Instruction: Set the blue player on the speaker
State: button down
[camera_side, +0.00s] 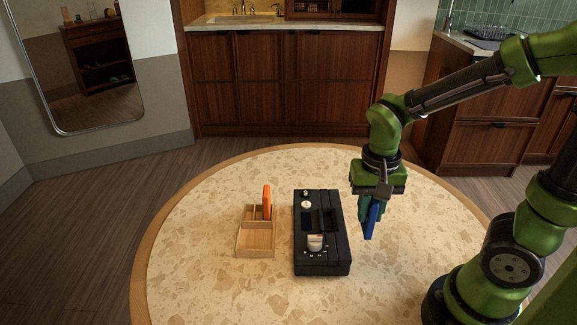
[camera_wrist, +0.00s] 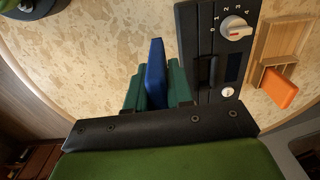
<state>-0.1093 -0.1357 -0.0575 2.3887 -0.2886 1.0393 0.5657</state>
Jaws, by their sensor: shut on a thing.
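The blue player (camera_side: 371,220) is a thin blue slab held upright between the fingers of my gripper (camera_side: 369,205), above the table to the right of the speaker. In the wrist view, the blue player (camera_wrist: 156,66) stands between the green fingers of my gripper (camera_wrist: 157,85), which are shut on it. The speaker (camera_side: 337,258) is a black box lying on the table, with a white knob, a small white button and a dark slot on top. It also shows in the wrist view (camera_wrist: 203,40), beside the player and not under it.
A wooden tray (camera_side: 256,253) with compartments stands left of the speaker, with an orange slab (camera_side: 267,202) upright in it. The round speckled table (camera_side: 200,285) is bare around these things. Wooden cabinets (camera_side: 285,85) stand behind, clear of the table.

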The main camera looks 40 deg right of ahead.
jog(key=shift+w+a+f, duration=0.1)
jog(key=shift+w+f, duration=0.65)
jog(key=shift+w, duration=0.85)
jog(key=shift+w+a+f, duration=0.1)
jog(key=shift+w+f, duration=0.6)
jog(key=shift+w, duration=0.95)
jog(key=shift+w+f, duration=0.75)
jog(key=shift+w, duration=0.85)
jog(key=shift+f, duration=0.1)
jog(key=c, duration=1)
grip_release()
notch_tip(320, 180, up, 11)
jog(key=s+a+r+n+t+y, duration=0.1)
jog(key=s+r+n+t, duration=0.4)
jog(key=s, duration=0.5)
jog(key=shift+s+a+r+t+y, duration=0.3)
jog(key=shift+t+y, duration=0.2)
jog(key=shift+t, duration=0.6)
